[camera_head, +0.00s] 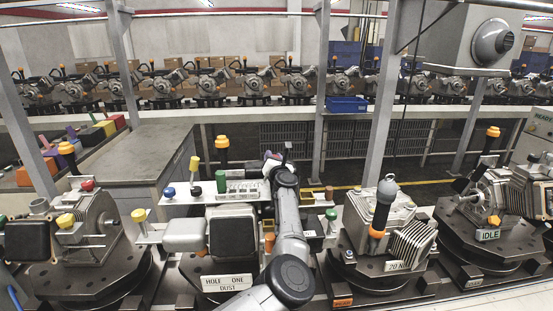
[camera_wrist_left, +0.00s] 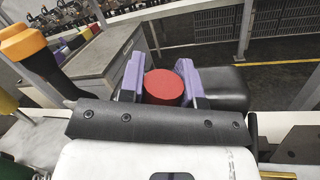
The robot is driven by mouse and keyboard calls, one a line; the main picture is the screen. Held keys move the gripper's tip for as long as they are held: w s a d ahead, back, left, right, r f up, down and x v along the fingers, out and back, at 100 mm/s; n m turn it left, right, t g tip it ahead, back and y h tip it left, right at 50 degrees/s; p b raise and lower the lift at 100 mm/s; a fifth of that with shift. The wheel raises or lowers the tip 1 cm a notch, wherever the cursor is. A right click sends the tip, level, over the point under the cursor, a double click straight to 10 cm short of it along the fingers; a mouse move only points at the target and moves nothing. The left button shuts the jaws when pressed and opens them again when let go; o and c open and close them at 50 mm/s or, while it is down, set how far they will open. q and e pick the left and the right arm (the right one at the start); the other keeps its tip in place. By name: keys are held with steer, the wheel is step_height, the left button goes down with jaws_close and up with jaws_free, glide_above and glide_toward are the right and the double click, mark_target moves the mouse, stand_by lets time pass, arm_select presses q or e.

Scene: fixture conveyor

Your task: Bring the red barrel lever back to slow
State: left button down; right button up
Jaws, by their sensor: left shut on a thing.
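The red barrel (camera_wrist_left: 163,88) sits between the two purple fingertips of my left gripper (camera_wrist_left: 160,85) in the left wrist view. Both fingers touch its sides, and its flat round top faces up. In the head view, my left gripper (camera_head: 271,158) is at the back of a white plate (camera_head: 245,198) on the middle fixture, and my grey arm hides much of this spot. The barrel's lever and any slow mark cannot be made out. My right gripper is not in view.
A green barrel (camera_head: 221,181), a yellow-topped lever (camera_head: 194,165) and an orange-topped black handle (camera_head: 222,146) stand left of the gripper. A ribbed grey machine (camera_head: 384,222) stands to the right. A grey bench (camera_head: 130,150) is behind left.

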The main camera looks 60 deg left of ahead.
arm_select(q)
steer(key=c, duration=0.8)
jaws_free()
steer(key=shift+d, duration=0.15)
steer(key=v, duration=1.3)
steer(key=shift+s+d, duration=0.2)
steer(key=shift+d, duration=0.05)
